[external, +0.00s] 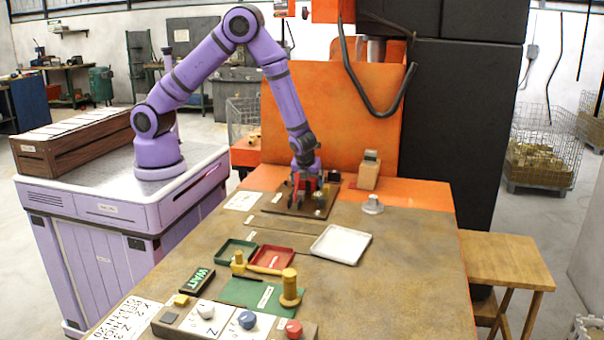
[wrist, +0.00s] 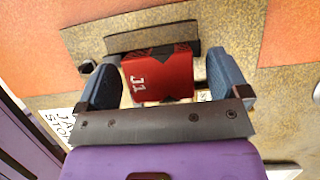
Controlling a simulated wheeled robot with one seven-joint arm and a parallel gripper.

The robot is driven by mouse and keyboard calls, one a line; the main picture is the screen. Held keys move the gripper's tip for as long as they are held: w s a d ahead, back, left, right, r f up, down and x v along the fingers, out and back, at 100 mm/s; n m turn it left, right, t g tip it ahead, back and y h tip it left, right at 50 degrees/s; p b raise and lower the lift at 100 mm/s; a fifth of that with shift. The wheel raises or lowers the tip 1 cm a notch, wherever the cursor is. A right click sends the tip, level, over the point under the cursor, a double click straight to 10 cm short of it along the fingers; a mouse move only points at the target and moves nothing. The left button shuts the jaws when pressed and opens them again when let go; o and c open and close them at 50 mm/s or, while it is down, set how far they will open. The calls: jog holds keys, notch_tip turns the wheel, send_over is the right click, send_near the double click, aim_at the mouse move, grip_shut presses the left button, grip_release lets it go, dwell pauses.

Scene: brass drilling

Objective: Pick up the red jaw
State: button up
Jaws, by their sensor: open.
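The red jaw (wrist: 158,77), marked J1, shows in the wrist view between the two blue-grey fingers of my gripper (wrist: 163,85). A gap shows on each side of it, so the fingers look apart from it. In the external view my gripper (external: 308,190) is low over the brown plate (external: 288,207) at the far part of the table. The red jaw (external: 312,184) shows there only as a small red patch, partly hidden by the gripper. My gripper is open.
A tan block-like object (external: 369,173) stands right of the plate, with a grey metal piece (external: 372,205) near it. A white tray (external: 341,244), a red tray (external: 272,257) and a green tray (external: 236,251) lie nearer. A large orange and black machine (external: 330,130) rises behind.

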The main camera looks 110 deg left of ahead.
jog(key=shift+f, duration=0.15)
jog(key=c, duration=1.2)
jog(key=shift+a+r, duration=0.1)
jog(key=shift+r, duration=0.75)
notch_tip(320, 180, up, 2)
jog(key=shift+r, duration=0.15)
jog(key=s, duration=0.4)
jog(key=s+d, duration=0.1)
jog(key=s, duration=0.4)
jog(key=s+r, duration=0.1)
jog(key=s, duration=0.3)
jog(key=shift+s+d, duration=0.3)
jog(key=shift+d, duration=0.05)
jog(key=shift+s, duration=0.95)
